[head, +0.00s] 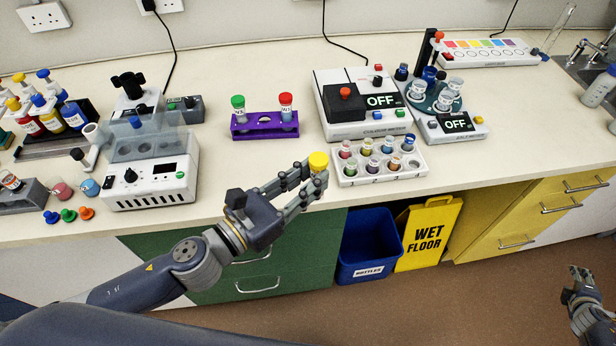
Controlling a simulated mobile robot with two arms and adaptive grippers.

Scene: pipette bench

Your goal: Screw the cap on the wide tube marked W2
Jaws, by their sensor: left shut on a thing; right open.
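My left gripper (314,178) is shut on a yellow cap (318,160) at the front edge of the bench. The fingers hide what is below the cap, so I cannot tell whether a tube is under it. A purple rack (262,131) stands behind, to the left of the gripper. It holds a tube with a green cap (238,102) and a tube with a red cap (286,99). The marks on these tubes are too small to read, and I cannot pick out W2. My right gripper (580,274) is open and empty over the floor at far right.
A white rack (349,180) of several small tubes stands right of my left gripper. Behind it are a white device (345,128) and a round tube holder (436,106). Loose caps (69,215) lie at left. Bare bench (235,165) lies before the purple rack.

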